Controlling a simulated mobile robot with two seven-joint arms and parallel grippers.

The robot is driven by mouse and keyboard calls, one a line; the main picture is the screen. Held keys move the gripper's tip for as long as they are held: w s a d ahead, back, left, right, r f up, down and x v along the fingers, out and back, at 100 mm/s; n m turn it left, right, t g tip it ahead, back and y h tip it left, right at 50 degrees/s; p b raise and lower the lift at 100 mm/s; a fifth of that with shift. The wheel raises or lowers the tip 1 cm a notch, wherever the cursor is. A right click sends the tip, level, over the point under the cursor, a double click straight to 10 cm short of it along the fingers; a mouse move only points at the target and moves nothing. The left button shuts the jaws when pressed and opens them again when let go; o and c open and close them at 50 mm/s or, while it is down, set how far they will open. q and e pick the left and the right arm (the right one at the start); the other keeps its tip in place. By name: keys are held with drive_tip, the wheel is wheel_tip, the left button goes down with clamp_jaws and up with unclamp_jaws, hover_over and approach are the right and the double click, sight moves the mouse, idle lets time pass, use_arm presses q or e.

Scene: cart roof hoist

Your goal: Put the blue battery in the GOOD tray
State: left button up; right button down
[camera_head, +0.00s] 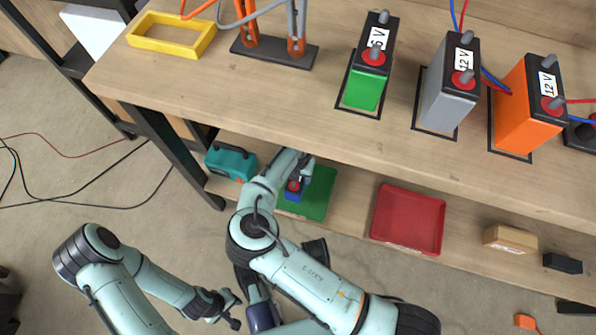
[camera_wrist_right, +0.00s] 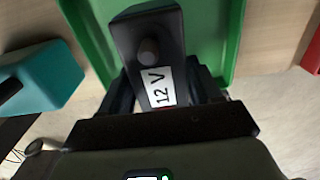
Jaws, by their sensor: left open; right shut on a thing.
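The blue battery (camera_head: 293,192) is over the green tray (camera_head: 317,200) on the lower shelf, near the tray's left side. My right gripper (camera_wrist_right: 163,95) is shut on the battery, whose dark top and 12 V label (camera_wrist_right: 158,87) fill the middle of the right wrist view. The green tray also shows beneath it there (camera_wrist_right: 222,40). I cannot tell whether the battery touches the tray floor. No GOOD lettering is readable on the green tray. My left gripper (camera_head: 232,309) is open and empty, low over the floor in front of the shelf.
A red tray (camera_head: 408,220) lies to the right on the lower shelf, and a teal box (camera_head: 231,162) stands close left of the green tray. The upper shelf above holds green (camera_head: 364,90), grey (camera_head: 448,97) and orange (camera_head: 527,110) batteries and a yellow frame (camera_head: 172,35).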

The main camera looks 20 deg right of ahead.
use_arm(q)
drive_tip(key=shift+s+f, duration=0.1)
drive_tip(key=shift+s, duration=0.15)
use_arm(e)
drive_tip(key=shift+f, duration=1.35)
drive_tip(key=shift+f, duration=0.1)
drive_tip(key=shift+c, duration=1)
unclamp_jaws()
drive_tip(key=shift+f, duration=0.1)
wheel_tip(320, 180, up, 12)
drive_tip(key=shift+r, duration=0.15)
use_arm(q)
drive_tip(key=shift+w+r, duration=0.25)
drive_tip(key=shift+w, duration=0.4)
drive_tip(key=shift+s, duration=0.15)
use_arm(e)
drive_tip(key=shift+s, duration=0.15)
